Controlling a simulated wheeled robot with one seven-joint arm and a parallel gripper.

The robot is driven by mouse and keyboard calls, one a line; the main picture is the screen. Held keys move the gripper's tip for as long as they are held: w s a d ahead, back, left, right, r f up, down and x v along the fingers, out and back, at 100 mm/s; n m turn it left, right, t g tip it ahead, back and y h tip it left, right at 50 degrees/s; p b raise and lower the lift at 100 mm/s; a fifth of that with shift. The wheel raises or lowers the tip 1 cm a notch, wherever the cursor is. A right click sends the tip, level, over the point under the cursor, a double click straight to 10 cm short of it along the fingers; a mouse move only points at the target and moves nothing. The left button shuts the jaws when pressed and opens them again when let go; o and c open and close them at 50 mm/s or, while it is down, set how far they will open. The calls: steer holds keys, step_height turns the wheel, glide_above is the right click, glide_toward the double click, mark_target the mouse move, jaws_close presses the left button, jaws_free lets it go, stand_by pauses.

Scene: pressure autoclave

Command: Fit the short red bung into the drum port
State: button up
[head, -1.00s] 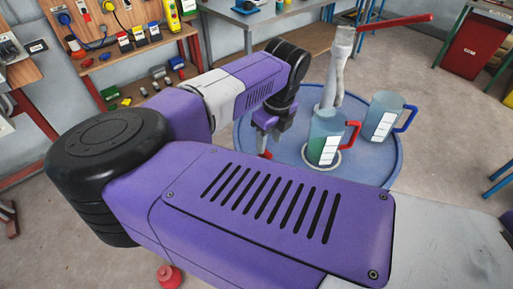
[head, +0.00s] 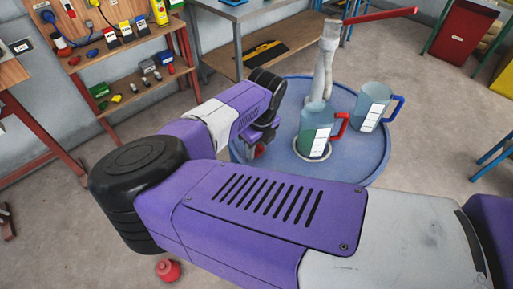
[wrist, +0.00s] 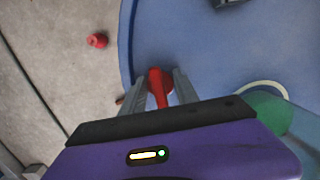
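A red piece (wrist: 160,84) with a narrow stem and a rounder part sits between the two fingers of my gripper (wrist: 160,76) in the wrist view. A bit of red also shows under my gripper (head: 259,141) in the head view, by the near left edge of the blue round drum top (head: 374,172). I cannot tell whether the fingers press on it, or whether it is the short bung. A red bung-like piece (head: 167,271) lies on the floor in the head view. A red piece (wrist: 97,40) also lies on the floor in the wrist view. I see no open port; my gripper may hide it.
A red-handled jug (head: 315,125) with green contents stands on a pale ring on the drum top. A blue-handled jug (head: 371,107) stands right of it. A pale upright hose-like piece (head: 326,65) rises behind. Shelves (head: 125,55) line the back wall.

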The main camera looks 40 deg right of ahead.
jaws_close()
steer(key=shift+r, duration=0.1)
